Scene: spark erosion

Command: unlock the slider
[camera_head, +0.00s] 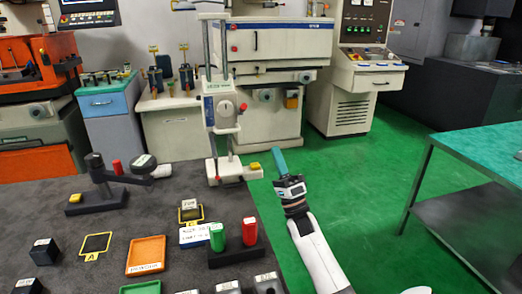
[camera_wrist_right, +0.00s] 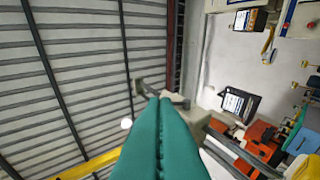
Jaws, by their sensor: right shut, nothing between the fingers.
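A white stand with two upright rods (camera_head: 228,60) stands at the back edge of the dark table. A white head with a green label (camera_head: 221,104) sits on the rods and looks like the slider; it has a round dial and a small red knob (camera_head: 243,106) on its right side. My right gripper (camera_head: 279,158) has teal fingers, shut and empty, pointing up just right of the stand's base. The same shut fingers fill the middle of the wrist view (camera_wrist_right: 160,125). A grey bar with end pieces (camera_wrist_right: 150,90) shows beyond their tips. My left gripper is not in view.
The dark table (camera_head: 150,200) holds a black lever fixture (camera_head: 97,200), an orange tray (camera_head: 146,255), and green and red pieces (camera_head: 217,237) in a black holder. A large white machine (camera_head: 275,50) stands behind. Green floor is clear at right, before a green-topped table (camera_head: 485,150).

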